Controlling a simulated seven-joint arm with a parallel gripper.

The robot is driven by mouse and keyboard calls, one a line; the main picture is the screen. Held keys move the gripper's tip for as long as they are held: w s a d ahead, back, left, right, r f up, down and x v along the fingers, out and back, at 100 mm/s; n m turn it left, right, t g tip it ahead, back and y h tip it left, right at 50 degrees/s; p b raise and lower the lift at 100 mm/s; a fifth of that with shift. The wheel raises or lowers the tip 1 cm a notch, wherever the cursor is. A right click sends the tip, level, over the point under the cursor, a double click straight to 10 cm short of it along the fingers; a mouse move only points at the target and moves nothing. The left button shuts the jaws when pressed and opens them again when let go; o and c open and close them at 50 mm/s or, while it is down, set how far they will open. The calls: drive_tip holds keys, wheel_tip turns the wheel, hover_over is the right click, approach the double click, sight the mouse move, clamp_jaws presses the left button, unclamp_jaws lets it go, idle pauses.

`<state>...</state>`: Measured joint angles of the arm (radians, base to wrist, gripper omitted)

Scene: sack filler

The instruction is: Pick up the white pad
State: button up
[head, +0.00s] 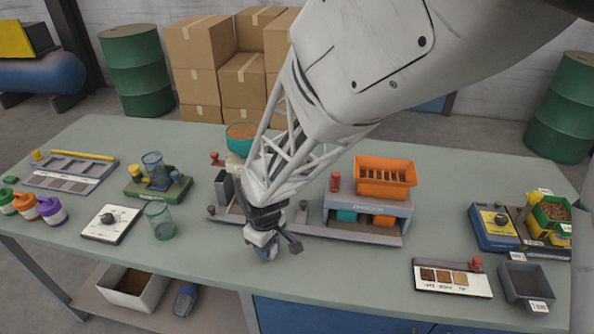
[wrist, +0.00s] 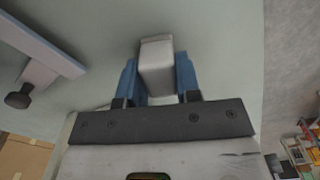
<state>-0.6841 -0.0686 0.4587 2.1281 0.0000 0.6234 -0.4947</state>
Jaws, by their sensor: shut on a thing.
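The white pad (wrist: 157,62) is a small pale block between the two blue fingers of my gripper (wrist: 160,82) in the wrist view. The fingers press on its two sides, so the gripper is shut on it. In the head view my gripper (head: 265,252) points down over the front middle of the table, and the pad is mostly hidden there behind the gripper. I cannot tell whether the pad touches the tabletop.
Behind my gripper is a grey rail (head: 330,230) with an orange bin (head: 386,176) on its stand. A sample card (head: 452,278) lies to the right. The front table strip (head: 340,278) is clear.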

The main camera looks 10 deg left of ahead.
drive_tip(key=shift+r, duration=0.15)
drive_tip(key=shift+r, duration=1.4)
drive_tip(key=shift+s+d+r, duration=0.2)
drive_tip(key=shift+r, duration=0.05)
drive_tip(key=s+d+r, duration=0.1)
drive_tip(key=s+d, duration=0.8)
drive_tip(key=s, duration=0.3)
drive_tip(key=shift+d+r, duration=0.2)
drive_tip(key=shift+s, duration=0.1)
